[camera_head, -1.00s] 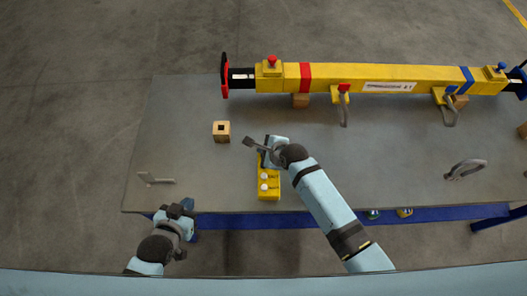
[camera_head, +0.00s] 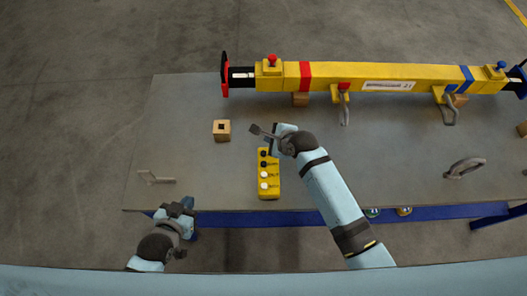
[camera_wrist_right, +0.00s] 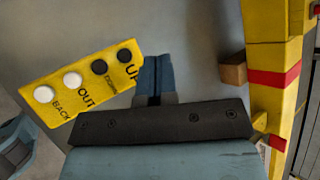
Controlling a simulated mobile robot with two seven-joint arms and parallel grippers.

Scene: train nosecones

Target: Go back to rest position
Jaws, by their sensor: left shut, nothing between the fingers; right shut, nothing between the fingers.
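My right gripper (camera_head: 257,130) is shut and empty above the grey table, near the far end of a yellow button box. In the right wrist view its closed blue fingers (camera_wrist_right: 155,78) show beside the box's UP end, with nothing between them. My left gripper (camera_head: 177,207) is at the table's front edge, at the lower left; it is shut and holds nothing visible. The yellow button box (camera_head: 268,178) lies on the table with two black and two white buttons. In the right wrist view the box (camera_wrist_right: 88,80) reads UP, OUT and BACK, with one label too small to read surely.
A long yellow beam (camera_head: 325,78) with red and blue bands lies along the table's (camera_head: 190,170) far side. A wooden block (camera_head: 221,130) with a square hole stands left of my right gripper. Metal handles (camera_head: 465,168) stand at the right. The left table area is mostly clear.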

